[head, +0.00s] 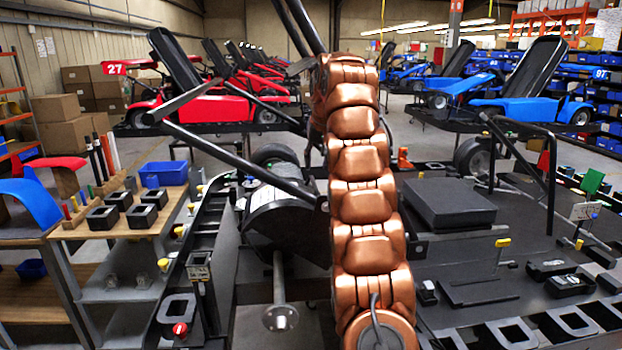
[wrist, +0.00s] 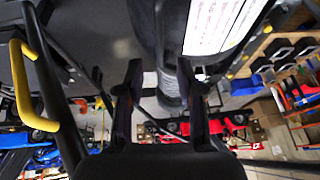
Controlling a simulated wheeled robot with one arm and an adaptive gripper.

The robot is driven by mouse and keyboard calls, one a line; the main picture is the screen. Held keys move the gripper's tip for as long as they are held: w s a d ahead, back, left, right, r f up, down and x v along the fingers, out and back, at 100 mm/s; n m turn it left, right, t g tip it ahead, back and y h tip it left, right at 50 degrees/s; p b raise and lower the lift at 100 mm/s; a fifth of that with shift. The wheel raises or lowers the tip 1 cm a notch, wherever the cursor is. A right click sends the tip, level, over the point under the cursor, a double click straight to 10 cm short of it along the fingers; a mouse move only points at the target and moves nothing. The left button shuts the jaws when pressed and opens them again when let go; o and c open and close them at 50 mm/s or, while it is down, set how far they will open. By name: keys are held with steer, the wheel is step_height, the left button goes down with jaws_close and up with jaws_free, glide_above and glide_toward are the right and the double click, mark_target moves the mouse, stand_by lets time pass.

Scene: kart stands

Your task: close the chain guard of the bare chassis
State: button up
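The bare chassis (head: 235,262) is a black frame in front of me, partly covered by my copper arm. A dark rounded cover (head: 287,218) with a ribbed grey edge stands on it just left of my arm. It may be the chain guard; I cannot tell for sure, nor whether it is open. My gripper (wrist: 160,100) shows in the wrist view with its two dark fingers apart and nothing seen between them. Behind the fingers is a grey ribbed cylinder (wrist: 171,88), beside a dark part with a white label (wrist: 215,22). In the head view my arm hides the gripper.
A yellow handle (wrist: 35,85) is left of the fingers in the wrist view. A flat black box (head: 450,203) lies on the dark deck at right. A wooden-topped bench (head: 130,230) with a blue bin (head: 163,174) stands left. Red and blue karts fill the background.

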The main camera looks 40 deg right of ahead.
mark_target(314, 182)
steer(key=shift+b+x, duration=0.35)
steer(key=shift+x, duration=2.7)
jaws_close()
